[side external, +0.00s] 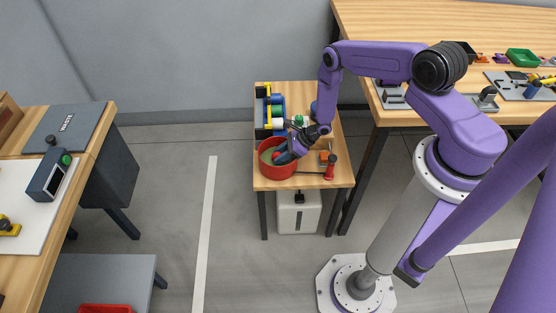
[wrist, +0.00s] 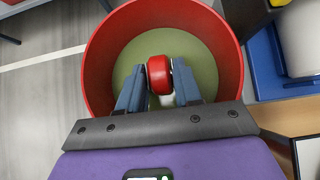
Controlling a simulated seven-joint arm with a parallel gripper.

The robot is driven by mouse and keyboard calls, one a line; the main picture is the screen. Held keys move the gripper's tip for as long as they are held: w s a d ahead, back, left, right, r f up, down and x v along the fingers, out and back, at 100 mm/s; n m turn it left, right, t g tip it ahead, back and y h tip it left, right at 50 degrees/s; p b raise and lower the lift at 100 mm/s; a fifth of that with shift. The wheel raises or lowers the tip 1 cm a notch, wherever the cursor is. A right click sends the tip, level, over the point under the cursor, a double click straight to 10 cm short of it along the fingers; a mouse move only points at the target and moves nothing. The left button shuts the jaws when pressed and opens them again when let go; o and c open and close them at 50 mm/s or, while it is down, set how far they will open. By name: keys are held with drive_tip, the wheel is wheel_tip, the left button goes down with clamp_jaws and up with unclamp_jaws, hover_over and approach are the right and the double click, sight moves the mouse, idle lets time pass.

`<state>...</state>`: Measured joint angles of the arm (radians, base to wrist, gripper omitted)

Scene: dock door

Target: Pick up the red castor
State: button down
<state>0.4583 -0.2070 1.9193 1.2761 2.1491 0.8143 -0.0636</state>
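The red castor (wrist: 159,75) shows in the wrist view as a glossy red wheel with a pale part below it. My gripper (wrist: 159,80) has its two blue-grey fingers on either side of the wheel, with no clear gap, and appears shut on it. The castor is over the green floor of a round red tub (wrist: 91,65); whether it touches that floor I cannot tell. In the side external view my gripper (side external: 283,156) reaches into the red tub (side external: 265,168), and the castor cannot be made out there.
The tub stands at the front left of a small wooden table (side external: 275,184). A blue rack with spools (side external: 276,112) stands behind it, close by. A red-based tool (side external: 330,170) is at the right. Larger benches stand left and right, with open floor between.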

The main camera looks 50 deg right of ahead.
drive_tip(key=shift+r, duration=0.1)
idle(0.3)
drive_tip(key=shift+r, duration=4.9)
